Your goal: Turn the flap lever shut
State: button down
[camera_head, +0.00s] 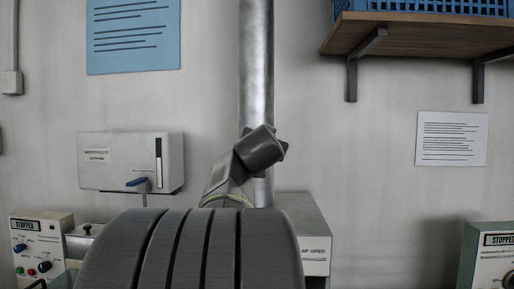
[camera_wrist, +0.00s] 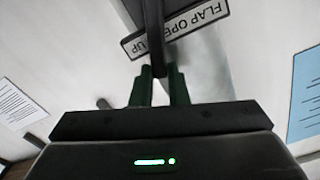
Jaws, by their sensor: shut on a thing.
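In the wrist view the flap lever is a dark bar (camera_wrist: 154,38) that runs down from the top edge between my gripper's two dark green fingers (camera_wrist: 160,74). The fingers are shut on its lower end. A white label with the words FLAP, OPEN and UP (camera_wrist: 205,17) lies behind the lever, which covers part of it. In the head view my own arm stands in front of the grey metal pipe (camera_head: 256,70). My gripper and the lever cannot be made out there.
Control panels stand low at left (camera_head: 40,232) and right (camera_head: 495,240). A wooden shelf (camera_head: 425,38) with a blue crate (camera_head: 430,6) is at upper right.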

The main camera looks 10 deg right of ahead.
jog(key=shift+d+f+m, duration=0.1)
jog(key=shift+d+m, duration=0.05)
jog(key=shift+m, duration=0.15)
jog(key=c, duration=1.4)
grip_release()
jog(key=shift+s, duration=0.15)
jog(key=s+a+b, duration=0.2)
jog(key=s+b, duration=0.1)
jog(key=s, duration=1)
jog(key=shift+s+a, duration=0.15)
jog(key=shift+a, duration=0.25)
jog(key=shift+c, duration=0.3)
